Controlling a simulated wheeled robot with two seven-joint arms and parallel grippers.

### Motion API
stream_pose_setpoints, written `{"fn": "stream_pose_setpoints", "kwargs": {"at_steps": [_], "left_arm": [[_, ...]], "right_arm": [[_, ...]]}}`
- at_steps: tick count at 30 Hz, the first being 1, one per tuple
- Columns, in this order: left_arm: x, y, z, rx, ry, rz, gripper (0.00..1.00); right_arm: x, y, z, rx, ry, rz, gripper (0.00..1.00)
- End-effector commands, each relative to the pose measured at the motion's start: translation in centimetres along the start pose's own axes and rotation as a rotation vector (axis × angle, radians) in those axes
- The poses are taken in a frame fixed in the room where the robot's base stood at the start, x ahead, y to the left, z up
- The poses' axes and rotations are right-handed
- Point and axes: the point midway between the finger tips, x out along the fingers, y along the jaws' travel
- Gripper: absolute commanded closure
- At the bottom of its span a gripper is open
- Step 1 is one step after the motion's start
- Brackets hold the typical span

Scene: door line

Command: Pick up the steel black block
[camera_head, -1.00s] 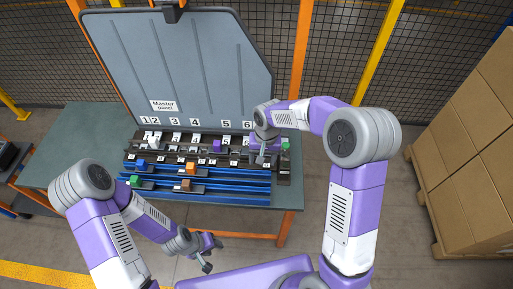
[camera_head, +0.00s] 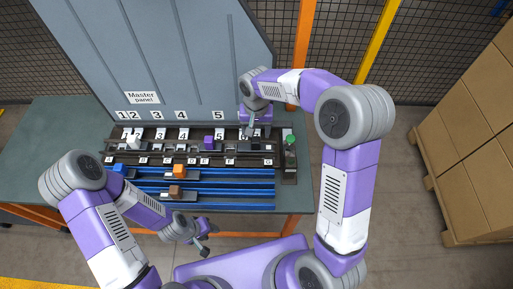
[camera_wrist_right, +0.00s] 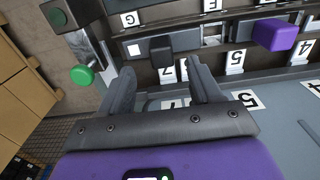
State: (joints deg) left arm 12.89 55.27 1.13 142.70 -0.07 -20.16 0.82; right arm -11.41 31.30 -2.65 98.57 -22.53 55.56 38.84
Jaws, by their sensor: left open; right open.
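A dark, near-black block (camera_wrist_right: 160,51) sits in a slot of the upper row in the right wrist view, attached to or touching a grey bar (camera_wrist_right: 187,41). My right gripper (camera_wrist_right: 163,84) is open, with its two fingers on the near side of this block and nothing between them. In the head view the right gripper (camera_head: 250,130) hangs over the right end of the rack, and hides most of the block there. My left gripper (camera_head: 205,239) is open and empty in front of the bench, away from the rack.
A purple block (camera_head: 208,142), white block (camera_head: 134,143), orange block (camera_head: 179,170), brown block (camera_head: 175,190) and blue block (camera_head: 119,169) sit on the rack. A green knob (camera_head: 290,139) stands at its right end. The tall Master panel (camera_head: 170,60) rises behind.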

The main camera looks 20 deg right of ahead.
Motion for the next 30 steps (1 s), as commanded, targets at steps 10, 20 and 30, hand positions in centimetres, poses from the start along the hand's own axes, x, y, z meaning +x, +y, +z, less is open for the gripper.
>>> {"fn": "stream_pose_setpoints", "kwargs": {"at_steps": [10,20,30], "left_arm": [[1.0,-0.3,-0.1,0.0,0.0,0.0,0.57],[1.1,-0.4,-0.1,0.0,0.0,0.0,0.57],[1.1,-0.4,-0.1,0.0,0.0,0.0,0.57]], "right_arm": [[4.9,-0.2,0.1,-0.001,-0.004,0.001,0.36],[6.5,-0.2,0.0,0.0,0.0,0.0,0.36],[6.5,-0.2,0.0,0.0,0.0,0.0,0.76]]}}
